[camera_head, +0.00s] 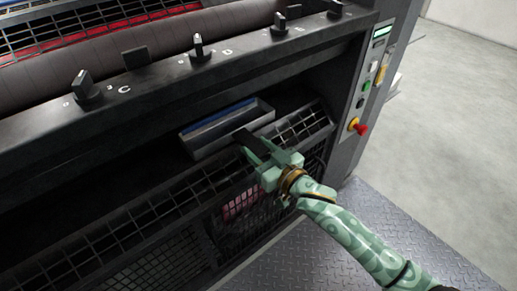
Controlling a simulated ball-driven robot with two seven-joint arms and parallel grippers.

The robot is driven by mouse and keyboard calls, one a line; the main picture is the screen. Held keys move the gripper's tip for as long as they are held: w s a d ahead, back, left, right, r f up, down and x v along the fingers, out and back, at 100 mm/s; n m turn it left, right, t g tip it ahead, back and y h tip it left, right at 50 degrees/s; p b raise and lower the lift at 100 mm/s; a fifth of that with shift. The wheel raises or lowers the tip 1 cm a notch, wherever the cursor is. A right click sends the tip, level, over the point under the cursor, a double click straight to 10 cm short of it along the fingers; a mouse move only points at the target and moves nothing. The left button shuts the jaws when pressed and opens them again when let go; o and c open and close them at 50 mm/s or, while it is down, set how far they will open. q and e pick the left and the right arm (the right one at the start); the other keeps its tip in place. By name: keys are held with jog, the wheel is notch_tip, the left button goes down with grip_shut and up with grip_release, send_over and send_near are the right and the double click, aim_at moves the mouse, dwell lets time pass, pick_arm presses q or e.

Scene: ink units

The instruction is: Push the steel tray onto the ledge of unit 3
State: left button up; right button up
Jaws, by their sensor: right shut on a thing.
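The steel tray (209,148), a long grey box with a blue strip along its inside, is in the recess of the dark machine, above the mesh guard. Its long side runs roughly along the opening. The ledge under the tray is dark and hard to make out. My left gripper is out of view.
A bar with several black knobs (198,47) overhangs the recess. The black mesh guard (150,216) lies below the tray. A side panel carries a red button (359,127). The recess left of the tray looks empty. Tread-plate floor (335,262) lies in front.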

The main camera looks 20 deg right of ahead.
jog(key=shift+w, duration=0.25)
jog(key=o, duration=1.3)
jog(key=shift+c, duration=0.2)
jog(key=p+v, duration=0.2)
jog(key=v, duration=0.2)
jog(key=shift+s+r, duration=0.2)
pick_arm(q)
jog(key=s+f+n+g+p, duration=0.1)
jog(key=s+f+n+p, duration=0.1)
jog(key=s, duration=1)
pick_arm(e)
jog(key=p, duration=0.3)
send_near(264, 153)
jog(key=v, duration=0.4)
pick_arm(q)
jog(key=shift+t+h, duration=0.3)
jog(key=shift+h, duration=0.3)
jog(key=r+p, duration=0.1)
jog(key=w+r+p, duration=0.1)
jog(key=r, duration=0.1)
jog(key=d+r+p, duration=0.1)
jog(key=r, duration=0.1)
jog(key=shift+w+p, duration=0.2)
jog(key=shift+p, duration=0.2)
pick_arm(e)
jog(key=v, duration=1.1)
